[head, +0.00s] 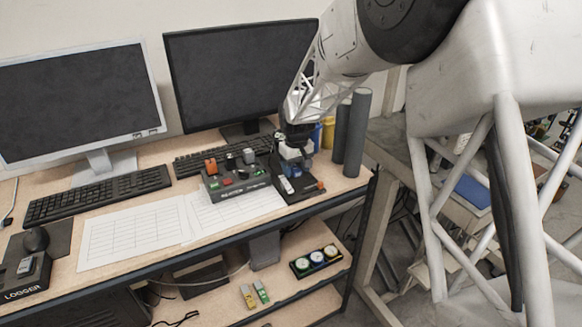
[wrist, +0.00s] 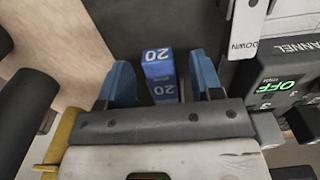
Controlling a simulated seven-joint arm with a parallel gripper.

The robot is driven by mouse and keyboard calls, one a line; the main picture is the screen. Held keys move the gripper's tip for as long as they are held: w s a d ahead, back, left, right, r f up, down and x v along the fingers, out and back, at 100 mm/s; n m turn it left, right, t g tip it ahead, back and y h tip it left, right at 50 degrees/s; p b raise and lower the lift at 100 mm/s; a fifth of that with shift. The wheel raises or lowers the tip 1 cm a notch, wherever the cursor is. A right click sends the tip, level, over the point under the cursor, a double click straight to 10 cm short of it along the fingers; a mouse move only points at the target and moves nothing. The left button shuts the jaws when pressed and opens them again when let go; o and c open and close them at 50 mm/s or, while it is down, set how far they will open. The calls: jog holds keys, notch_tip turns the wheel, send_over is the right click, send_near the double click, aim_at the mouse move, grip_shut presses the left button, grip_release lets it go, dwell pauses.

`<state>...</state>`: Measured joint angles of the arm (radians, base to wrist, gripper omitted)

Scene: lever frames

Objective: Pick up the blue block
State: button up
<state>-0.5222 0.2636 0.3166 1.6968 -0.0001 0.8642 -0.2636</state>
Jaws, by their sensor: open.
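The blue block (wrist: 158,68) carries a white "20" on two faces and shows in the middle of the wrist view, on or over a dark surface. My gripper (wrist: 163,82) is open, with one blue finger on each side of the block. A narrow gap shows between the block and each finger, so it is not gripped. In the head view my gripper (head: 296,150) is low over the right end of the desk, behind the lever unit.
A lever unit (head: 302,190) and a control box (head: 237,182) with knobs stand close in front and left. Dark upright cylinders (head: 356,132) and a yellow object (head: 328,134) stand close on the right. Keyboards, monitors and paper sheets (head: 135,230) fill the desk's left.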

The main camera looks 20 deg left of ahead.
dwell(0.4)
jog(key=c, duration=1.1)
jog(key=shift+r, duration=0.15)
jog(key=shift+r, duration=0.5)
jog(key=d, duration=0.2)
jog(key=d+r, duration=0.1)
jog(key=d, duration=0.1)
jog(key=shift+r, duration=6.4)
jog(key=shift+w+a, duration=0.15)
